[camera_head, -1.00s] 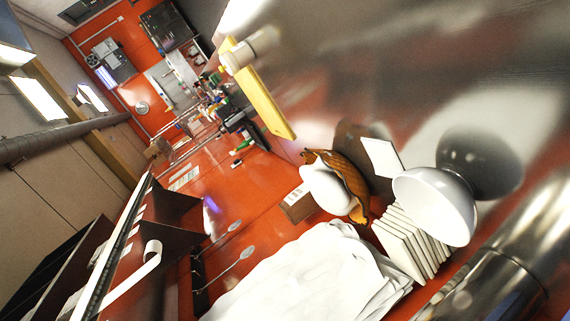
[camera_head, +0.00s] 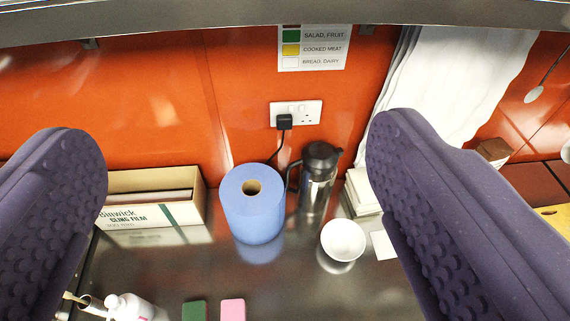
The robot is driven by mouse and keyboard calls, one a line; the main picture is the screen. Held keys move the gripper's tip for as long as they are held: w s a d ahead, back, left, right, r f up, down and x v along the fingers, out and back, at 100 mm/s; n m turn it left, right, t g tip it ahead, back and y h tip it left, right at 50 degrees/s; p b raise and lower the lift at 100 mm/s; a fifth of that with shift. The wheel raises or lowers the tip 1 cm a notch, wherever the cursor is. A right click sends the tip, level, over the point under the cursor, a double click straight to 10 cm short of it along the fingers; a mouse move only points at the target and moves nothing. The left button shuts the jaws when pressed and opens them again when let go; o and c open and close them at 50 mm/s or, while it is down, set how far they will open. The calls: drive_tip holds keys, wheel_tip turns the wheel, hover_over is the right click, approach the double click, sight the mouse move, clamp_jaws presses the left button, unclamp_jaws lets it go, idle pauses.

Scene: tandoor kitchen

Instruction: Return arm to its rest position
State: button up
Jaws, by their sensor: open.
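My gripper (camera_head: 238,150) shows as two purple, studded fingers, one at the left edge and one at the right of the view. The fingers are wide apart and nothing is between them up close. Beyond the gap is a steel counter (camera_head: 285,285) against an orange wall, with objects standing on it apart from the fingers. The rest of my arm is out of view.
On the counter stand a cling film box (camera_head: 150,208), a blue paper roll (camera_head: 252,205), a steel flask (camera_head: 318,180) and a white bowl (camera_head: 343,240). Green (camera_head: 194,311) and pink (camera_head: 232,310) pads lie in front. A white cloth (camera_head: 455,80) hangs at right. A metal edge (camera_head: 280,32) crosses the top.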

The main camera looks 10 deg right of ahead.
wheel_tip(320, 180, down, 9)
drive_tip(key=b, duration=0.9)
drive_tip(key=shift+f, duration=0.1)
